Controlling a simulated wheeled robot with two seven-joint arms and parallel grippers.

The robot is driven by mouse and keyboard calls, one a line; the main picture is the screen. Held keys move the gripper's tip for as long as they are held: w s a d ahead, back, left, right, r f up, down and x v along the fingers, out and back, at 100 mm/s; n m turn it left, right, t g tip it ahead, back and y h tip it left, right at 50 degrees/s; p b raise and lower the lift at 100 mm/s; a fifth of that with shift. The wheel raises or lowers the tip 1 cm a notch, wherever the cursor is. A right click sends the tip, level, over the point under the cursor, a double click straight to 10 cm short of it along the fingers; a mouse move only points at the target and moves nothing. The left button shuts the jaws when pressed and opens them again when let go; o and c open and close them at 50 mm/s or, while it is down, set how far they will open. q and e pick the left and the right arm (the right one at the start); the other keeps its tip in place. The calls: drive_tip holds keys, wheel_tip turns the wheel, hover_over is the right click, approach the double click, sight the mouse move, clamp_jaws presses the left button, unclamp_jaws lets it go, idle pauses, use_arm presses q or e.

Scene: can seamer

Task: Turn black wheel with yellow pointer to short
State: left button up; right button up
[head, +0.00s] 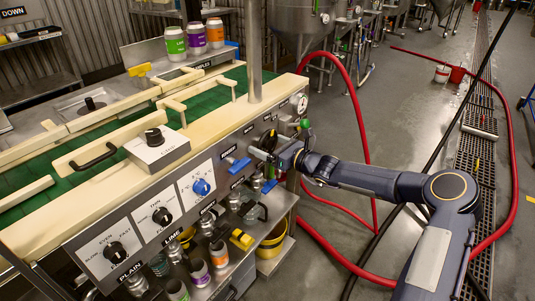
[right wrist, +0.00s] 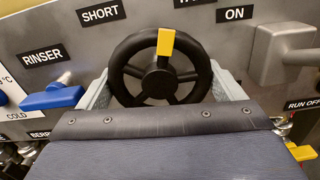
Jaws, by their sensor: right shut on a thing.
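The black wheel (right wrist: 128,52) with its yellow pointer (right wrist: 165,42) is on the grey machine panel in the right wrist view. The pointer is up, at the top of the rim, to the right of the SHORT label (right wrist: 100,13). My right gripper (head: 267,151) is at the right end of the panel in the head view. Its grey fingers stand at the left and right sides of the wheel, shut on it. In the head view the gripper mostly hides the wheel. My left gripper is not in view.
A blue rinser handle (right wrist: 53,97) is left of the wheel, and a grey lever (right wrist: 285,52) is to its right by the ON label (right wrist: 234,14). A yellow handle (right wrist: 301,151) is lower right. A red hose (head: 362,120) runs behind my right arm.

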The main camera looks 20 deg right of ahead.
drive_tip(key=n+b, duration=0.4)
drive_tip(key=b, duration=0.1)
drive_tip(key=n+b, duration=0.4)
drive_tip(key=b, duration=0.2)
drive_tip(key=n+b, duration=0.4)
drive_tip(key=b, duration=0.1)
drive_tip(key=shift+d+f+n, duration=0.1)
drive_tip(key=shift+f+n, duration=0.15)
drive_tip(key=shift+n, duration=0.05)
drive_tip(key=shift+w+r+n+b, duration=0.1)
drive_tip(key=shift+r+n+b, duration=0.1)
drive_tip(key=shift+n+b, duration=1.25)
drive_tip(key=o, duration=0.7)
drive_tip(key=shift+r, duration=0.1)
drive_tip(key=shift+o, duration=0.2)
drive_tip(key=v, duration=0.8)
